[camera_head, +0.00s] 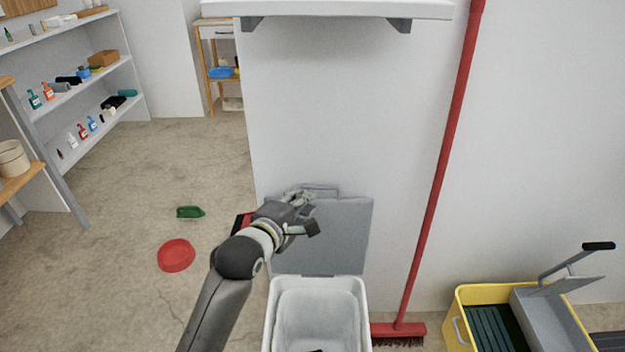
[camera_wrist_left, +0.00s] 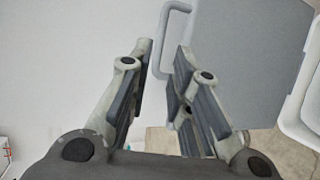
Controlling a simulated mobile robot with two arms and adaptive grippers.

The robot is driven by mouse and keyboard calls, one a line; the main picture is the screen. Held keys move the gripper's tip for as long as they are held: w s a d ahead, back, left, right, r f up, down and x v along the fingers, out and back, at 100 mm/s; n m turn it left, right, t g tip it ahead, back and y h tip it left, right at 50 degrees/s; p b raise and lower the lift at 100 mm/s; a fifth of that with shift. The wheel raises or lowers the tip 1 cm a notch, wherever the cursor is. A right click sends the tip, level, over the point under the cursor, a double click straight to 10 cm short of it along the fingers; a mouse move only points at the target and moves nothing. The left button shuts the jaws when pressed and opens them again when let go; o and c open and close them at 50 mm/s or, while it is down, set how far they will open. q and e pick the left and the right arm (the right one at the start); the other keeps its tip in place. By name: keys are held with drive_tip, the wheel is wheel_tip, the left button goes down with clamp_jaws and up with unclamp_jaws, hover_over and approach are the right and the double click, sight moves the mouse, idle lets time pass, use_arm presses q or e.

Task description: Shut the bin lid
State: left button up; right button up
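The white bin (camera_head: 273,320) stands open at the bottom middle of the head view, with a pale inside. Its grey lid (camera_head: 345,235) stands raised behind it, upright near the wall; the lid also shows in the left wrist view (camera_wrist_left: 255,60). A loop handle (camera_wrist_left: 188,10) sticks out at the lid's edge. My left gripper (camera_head: 306,208) is in front of the lid's upper left part. In the left wrist view its fingers (camera_wrist_left: 163,52) are apart and empty, with the handle just beyond the tips. Contact with the lid cannot be told. My right gripper is out of view.
A red broom (camera_head: 435,190) leans on the wall right of the bin. A yellow mop bucket (camera_head: 463,318) stands at the lower right. A red dish (camera_head: 176,255) and a green object (camera_head: 190,212) lie on the floor at left. A shelf (camera_head: 452,10) juts out above.

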sight(318, 188)
use_arm(q)
drive_tip(key=shift+b+x, duration=1.3)
drive_tip(key=shift+x, duration=3.85)
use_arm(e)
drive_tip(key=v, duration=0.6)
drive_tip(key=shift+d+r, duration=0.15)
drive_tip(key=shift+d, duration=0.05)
use_arm(q)
drive_tip(key=shift+d, duration=0.1)
clamp_jaws()
